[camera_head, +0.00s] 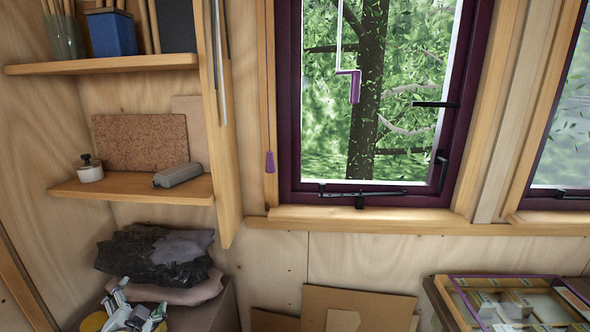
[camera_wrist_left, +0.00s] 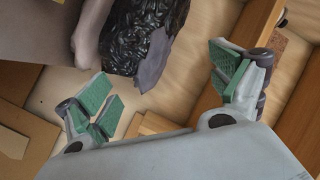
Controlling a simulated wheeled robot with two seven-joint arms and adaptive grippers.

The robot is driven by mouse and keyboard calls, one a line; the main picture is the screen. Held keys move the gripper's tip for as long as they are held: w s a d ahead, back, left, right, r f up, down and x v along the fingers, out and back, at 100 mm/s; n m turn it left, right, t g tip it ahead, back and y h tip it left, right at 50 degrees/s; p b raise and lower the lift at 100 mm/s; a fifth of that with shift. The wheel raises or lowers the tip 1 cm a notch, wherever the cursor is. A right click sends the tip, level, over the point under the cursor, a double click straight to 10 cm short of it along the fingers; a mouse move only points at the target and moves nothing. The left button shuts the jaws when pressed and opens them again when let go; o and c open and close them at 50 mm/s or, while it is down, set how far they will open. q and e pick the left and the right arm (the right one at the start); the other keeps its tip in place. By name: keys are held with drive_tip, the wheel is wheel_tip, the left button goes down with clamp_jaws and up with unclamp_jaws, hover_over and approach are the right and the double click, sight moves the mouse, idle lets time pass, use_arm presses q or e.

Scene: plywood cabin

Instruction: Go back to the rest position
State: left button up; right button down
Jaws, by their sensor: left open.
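My left gripper (camera_head: 137,306) shows at the bottom left of the head view, in front of a box with a dark bundle on it. In the left wrist view my left gripper (camera_wrist_left: 162,82) has its two green-padded fingers wide apart, with nothing between them that it grips. My right gripper is in neither view.
The black bag-like bundle (camera_head: 155,257) rests below the lower wall shelf (camera_head: 130,188). The shelf holds a cork board (camera_head: 140,142), a grey block (camera_head: 178,175) and a small white pot (camera_head: 90,172). A glass-topped case (camera_head: 460,305) stands lower right. A purple-framed window (camera_head: 290,120) is ahead.

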use_arm(q)
drive_tip(key=s+d+f+n+g+h, duration=0.5)
drive_tip(key=s+d+f+g, duration=0.6)
drive_tip(key=s+d+f, duration=0.75)
drive_tip(key=s+a+f+m+g, duration=0.1)
drive_tip(key=s+f, duration=0.2)
drive_tip(key=f, duration=2.8)
drive_tip(key=s+a+f, duration=0.2)
drive_tip(key=s+f, duration=0.8)
drive_tip(key=s, duration=0.1)
drive_tip(key=s+a+f+g, duration=0.1)
drive_tip(key=s+a+f, duration=0.1)
drive_tip(key=s+f, duration=0.8)
drive_tip(key=shift+s+a+f+h, duration=0.2)
drive_tip(key=shift+s+h, duration=0.1)
drive_tip(key=shift+s, duration=0.65)
